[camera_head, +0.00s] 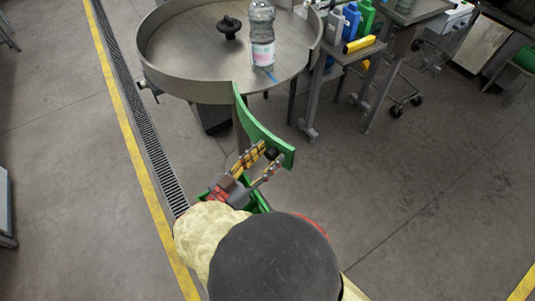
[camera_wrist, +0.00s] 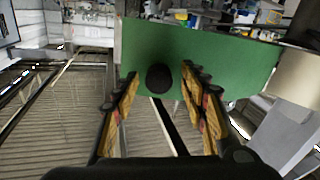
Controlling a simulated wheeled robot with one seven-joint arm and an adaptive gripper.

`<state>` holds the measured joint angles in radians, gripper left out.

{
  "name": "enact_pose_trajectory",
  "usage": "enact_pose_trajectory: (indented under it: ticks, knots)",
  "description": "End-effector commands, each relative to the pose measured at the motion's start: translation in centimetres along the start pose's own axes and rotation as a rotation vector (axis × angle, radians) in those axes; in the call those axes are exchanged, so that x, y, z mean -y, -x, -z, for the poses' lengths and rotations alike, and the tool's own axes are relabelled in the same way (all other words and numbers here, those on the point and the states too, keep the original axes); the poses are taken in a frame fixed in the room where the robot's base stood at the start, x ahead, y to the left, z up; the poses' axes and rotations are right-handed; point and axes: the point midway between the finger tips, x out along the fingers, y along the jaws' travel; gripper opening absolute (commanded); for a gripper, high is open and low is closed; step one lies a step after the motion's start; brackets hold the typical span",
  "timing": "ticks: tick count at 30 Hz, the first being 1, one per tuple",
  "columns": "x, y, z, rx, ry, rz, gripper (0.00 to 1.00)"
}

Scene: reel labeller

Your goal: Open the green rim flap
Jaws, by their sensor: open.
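The green rim flap (camera_head: 262,131) is a curved green panel joined to the rim of a round metal table (camera_head: 185,50). It stands swung outward from the rim, and the table edge beside it is bare. A black knob (camera_wrist: 159,78) sits on the flap's face (camera_wrist: 215,55) in the wrist view. My gripper (camera_head: 262,165) is at the flap's free end, with its fingers apart. In the wrist view my gripper (camera_wrist: 160,85) has one finger on each side of the knob, with gaps showing. Whether the fingertips touch the flap I cannot tell.
A clear bottle (camera_head: 262,35) and a black knobbed piece (camera_head: 229,27) stand on the round table. A side table at right holds blue and green containers (camera_head: 351,20) and a yellow item (camera_head: 359,44).

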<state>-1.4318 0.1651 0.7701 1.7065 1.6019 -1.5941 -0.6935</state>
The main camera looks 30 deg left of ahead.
Motion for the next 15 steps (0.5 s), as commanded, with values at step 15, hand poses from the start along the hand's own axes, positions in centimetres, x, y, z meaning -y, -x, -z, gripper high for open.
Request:
enact_pose_trajectory:
  ticks: [15]
  knots:
    - [-1.4,-0.1,7.2,0.001,-0.004,0.000,0.43]
